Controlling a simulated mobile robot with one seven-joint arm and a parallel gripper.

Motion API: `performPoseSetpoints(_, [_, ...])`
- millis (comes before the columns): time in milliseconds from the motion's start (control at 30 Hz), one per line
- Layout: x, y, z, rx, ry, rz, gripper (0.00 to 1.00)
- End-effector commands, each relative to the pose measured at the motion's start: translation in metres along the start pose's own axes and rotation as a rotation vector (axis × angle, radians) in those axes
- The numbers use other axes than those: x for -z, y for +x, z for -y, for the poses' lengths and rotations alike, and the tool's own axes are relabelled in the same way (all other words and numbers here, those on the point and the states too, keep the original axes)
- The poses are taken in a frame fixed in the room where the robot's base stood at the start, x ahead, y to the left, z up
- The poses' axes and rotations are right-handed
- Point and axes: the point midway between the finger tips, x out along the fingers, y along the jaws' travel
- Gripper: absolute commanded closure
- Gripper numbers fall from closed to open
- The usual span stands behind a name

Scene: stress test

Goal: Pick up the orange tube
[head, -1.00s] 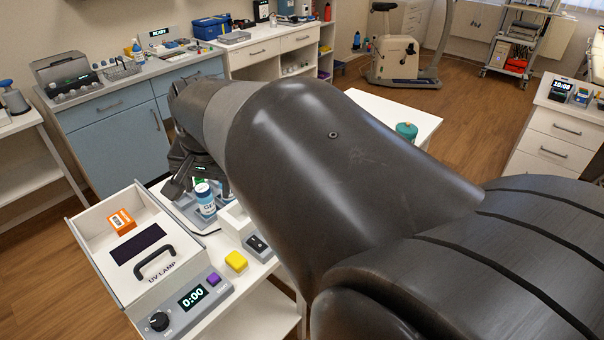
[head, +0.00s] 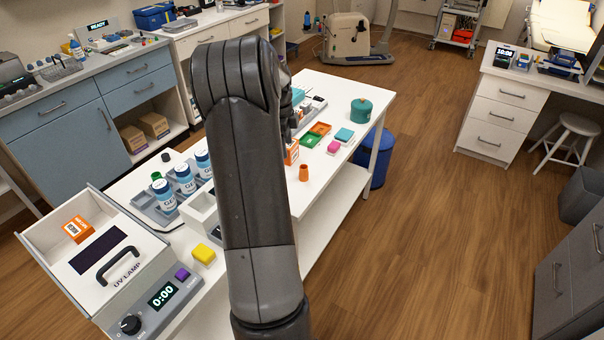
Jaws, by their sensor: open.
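The orange tube (head: 304,173) stands upright as a small orange cylinder on the white table (head: 330,190), just right of my arm in the head view. Nothing touches it. My arm rises in front of the table and hides part of its top. My gripper is hidden behind the arm; only a dark piece, perhaps of the wrist, shows at the arm's right edge, beyond the tube. I cannot see the fingertips or their distance from the tube.
Left of my arm are labelled bottles (head: 164,195), a yellow block (head: 203,254) and the UV lamp box (head: 92,235).

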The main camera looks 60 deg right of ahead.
Motion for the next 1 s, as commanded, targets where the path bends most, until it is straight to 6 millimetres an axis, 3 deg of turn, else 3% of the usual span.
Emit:
performPoseSetpoints(100, [0.023, 0.023, 0.018, -0.021, 0.121, -0.023, 0.44])
performPoseSetpoints(233, [0.034, 0.035, 0.025, -0.03, 0.182, -0.034, 0.44])
performPoseSetpoints(500, [0.037, 0.074, 0.025, -0.033, 0.193, -0.036, 0.44])
performPoseSetpoints(833, [0.038, 0.099, 0.026, -0.031, 0.191, -0.036, 0.44])
performPoseSetpoints(1000, [0.041, 0.123, 0.031, -0.033, 0.192, -0.035, 0.44])
